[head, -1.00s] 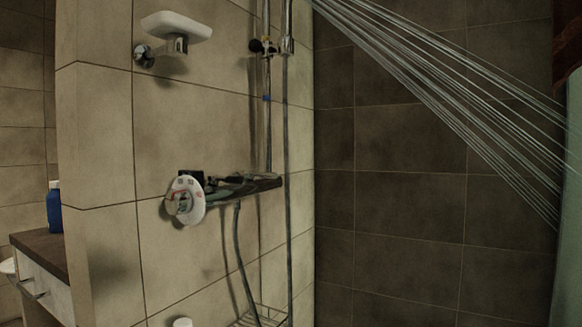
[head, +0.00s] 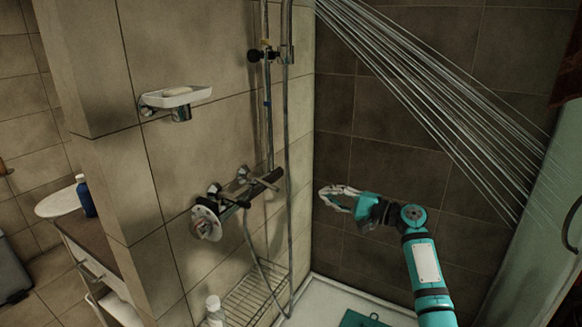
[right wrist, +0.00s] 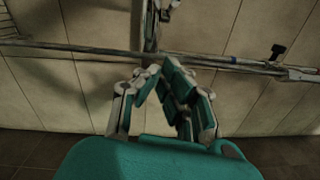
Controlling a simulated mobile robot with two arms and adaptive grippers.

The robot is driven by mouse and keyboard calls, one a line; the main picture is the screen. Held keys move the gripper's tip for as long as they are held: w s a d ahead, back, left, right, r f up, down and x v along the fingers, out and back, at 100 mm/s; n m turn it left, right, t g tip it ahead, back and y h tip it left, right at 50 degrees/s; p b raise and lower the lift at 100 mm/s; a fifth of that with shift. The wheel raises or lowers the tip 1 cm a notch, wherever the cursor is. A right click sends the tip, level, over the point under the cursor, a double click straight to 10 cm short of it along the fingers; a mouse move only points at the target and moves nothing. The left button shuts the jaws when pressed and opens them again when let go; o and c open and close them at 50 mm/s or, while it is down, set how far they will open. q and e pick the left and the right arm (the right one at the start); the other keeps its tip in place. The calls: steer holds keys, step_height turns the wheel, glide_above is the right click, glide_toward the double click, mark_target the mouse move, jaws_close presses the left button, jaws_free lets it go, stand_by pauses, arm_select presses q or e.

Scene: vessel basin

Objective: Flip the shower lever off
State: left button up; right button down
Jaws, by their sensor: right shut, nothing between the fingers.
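The shower mixer (head: 235,198) is a metal bar on the tiled wall, left of centre in the head view. A round pale disc with a handle (head: 206,222), which looks like the lever, sits at its left end. The other end is dark. Water streams (head: 440,105) fall across the upper right. My right gripper (head: 325,192) is right of the mixer, apart from it, with its fingers shut and empty. In the right wrist view its fingers (right wrist: 160,68) lean together before the wall and the shower rail (right wrist: 90,47). My left gripper is not in view.
A vertical rail and hose (head: 287,120) stand between my right gripper and the mixer. A soap dish (head: 178,97) is above the mixer; a wire rack (head: 255,290) and white bottle (head: 214,310) are below. A glass panel (head: 530,225) is at right.

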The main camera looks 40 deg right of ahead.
mark_target(264, 184)
steer(key=w+a+r+p, duration=0.1)
steer(key=w+a+p, duration=0.3)
steer(key=w, duration=0.5)
steer(key=a, duration=0.2)
steer(key=shift+w+a, duration=0.25)
steer(key=shift+a, duration=0.1)
steer(key=shift+w, duration=0.2)
